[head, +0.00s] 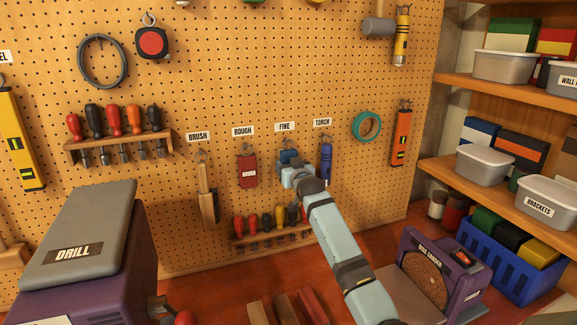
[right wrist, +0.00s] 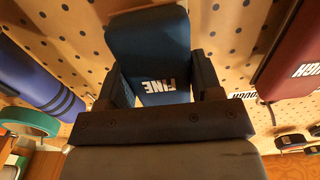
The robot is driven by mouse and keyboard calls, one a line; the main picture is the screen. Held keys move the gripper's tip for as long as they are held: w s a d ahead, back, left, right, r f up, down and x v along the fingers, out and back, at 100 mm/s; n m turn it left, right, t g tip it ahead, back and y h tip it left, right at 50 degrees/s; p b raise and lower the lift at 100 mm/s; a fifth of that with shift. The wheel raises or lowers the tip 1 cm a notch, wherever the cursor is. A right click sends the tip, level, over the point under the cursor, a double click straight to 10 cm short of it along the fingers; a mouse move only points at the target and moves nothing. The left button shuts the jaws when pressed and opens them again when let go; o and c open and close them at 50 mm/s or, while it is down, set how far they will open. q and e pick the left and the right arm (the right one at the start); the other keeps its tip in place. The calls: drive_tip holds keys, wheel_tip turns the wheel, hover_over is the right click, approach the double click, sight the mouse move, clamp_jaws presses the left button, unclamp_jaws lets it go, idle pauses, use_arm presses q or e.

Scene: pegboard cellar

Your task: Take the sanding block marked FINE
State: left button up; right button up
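The blue sanding block marked FINE (right wrist: 155,45) is in the right wrist view, between the two fingers of my right gripper (right wrist: 162,85). The fingers press against its sides with no clear gap. In the head view the block (head: 287,155) shows only in part, below the FINE label (head: 285,127) and close to the pegboard. My right gripper (head: 292,168) covers much of it there. Whether the block still hangs on its hook is hidden. My left gripper is not in view.
The red ROUGH block (head: 248,171) hangs just left and the blue torch (head: 326,165) just right. A screwdriver rack (head: 270,238) is below.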

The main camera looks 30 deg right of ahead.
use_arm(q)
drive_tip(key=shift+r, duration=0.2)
use_arm(e)
drive_tip(key=shift+c, duration=0.6)
drive_tip(key=shift+r+b, duration=0.45)
drive_tip(key=shift+r, duration=0.1)
drive_tip(key=shift+s, duration=0.25)
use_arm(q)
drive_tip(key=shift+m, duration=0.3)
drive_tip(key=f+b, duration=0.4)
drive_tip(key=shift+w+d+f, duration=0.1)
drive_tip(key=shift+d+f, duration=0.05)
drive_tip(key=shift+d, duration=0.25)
use_arm(e)
drive_tip(key=v, duration=1.7)
drive_tip(key=shift+s+r, duration=0.15)
drive_tip(key=shift+s, duration=0.1)
